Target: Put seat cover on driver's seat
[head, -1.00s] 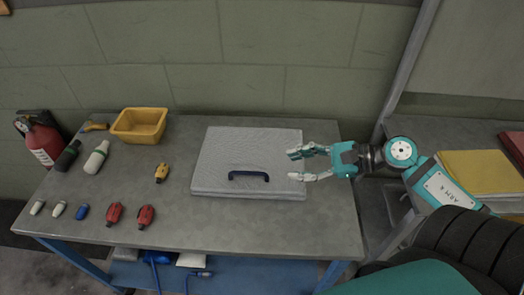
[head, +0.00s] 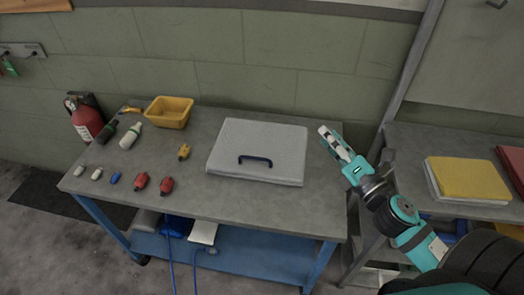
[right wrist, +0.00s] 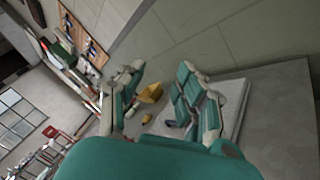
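No item is plainly marked as the seat cover. A flat grey case or folded pad (head: 262,135) with a dark blue handle lies on the workbench in the head view. It also shows in the right wrist view (right wrist: 236,105), partly behind a finger. My right gripper (head: 335,143) is at the right of the grey case, apart from it, pointing up and left. Its fingers are spread with nothing between them in the right wrist view (right wrist: 163,100). My left gripper is not in view. The driver's seat is not in view.
A yellow folded item (head: 468,178) and a red one (head: 513,160) lie on the right bench. The workbench (head: 225,200) also holds a yellow bin (head: 169,112), bottles and several small red, blue and white pieces. A fire extinguisher (head: 86,118) stands at left.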

